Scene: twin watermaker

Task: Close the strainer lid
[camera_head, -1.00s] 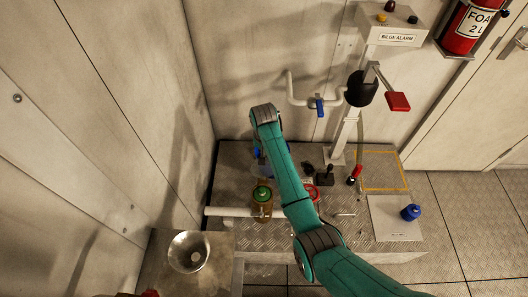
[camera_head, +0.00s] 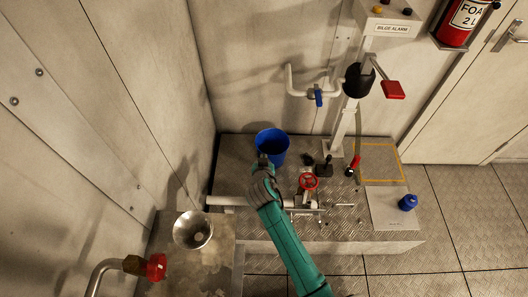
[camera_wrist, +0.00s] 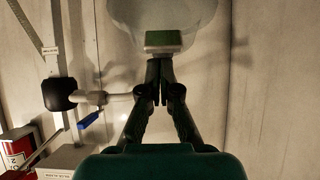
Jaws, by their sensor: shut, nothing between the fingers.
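In the wrist view, my gripper (camera_wrist: 163,68) is shut, with its fingertips together and nothing between them. Just beyond the tips is a small block with a green face (camera_wrist: 163,39). Behind it is a large pale rounded shape (camera_wrist: 162,12), cut off by the top edge; it may be the strainer lid. I cannot tell whether the fingertips touch the green-faced block. In the head view, my wrist covers the spot beside the blue bucket (camera_head: 272,141), and the strainer body is hidden behind my arm.
A red handwheel (camera_head: 309,181) and a white pipe (camera_head: 230,201) lie close to my arm. A blue-handled valve (camera_head: 319,97) is on the wall pipe. The yellow-outlined area (camera_head: 382,165) is clear.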

